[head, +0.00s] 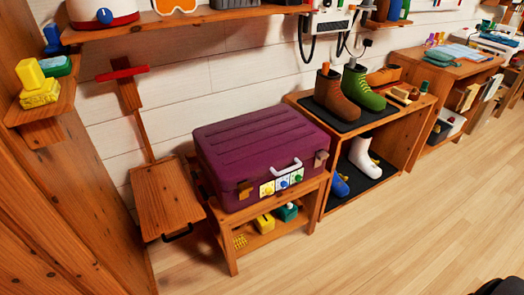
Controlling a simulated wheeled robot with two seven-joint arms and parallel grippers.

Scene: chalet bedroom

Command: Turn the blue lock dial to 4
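A purple suitcase (250,150) lies closed on a low wooden bench (232,238). Its front carries a pale lock panel with three small dials side by side. The blue lock dial (283,183) is in the middle, between a yellow dial (267,189) on the left and a green dial (297,178) on the right. The dials are too small to read their settings. A white handle (285,166) sits just above the panel. Neither of my grippers can be made out in the head view.
A wooden platform (168,200) stands left of the suitcase. A wooden shoe rack (318,175) with boots stands close on its right. A wall shelf (180,22) hangs above. The wooden floor (390,235) in front is clear. A dark shape cuts into the bottom right corner.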

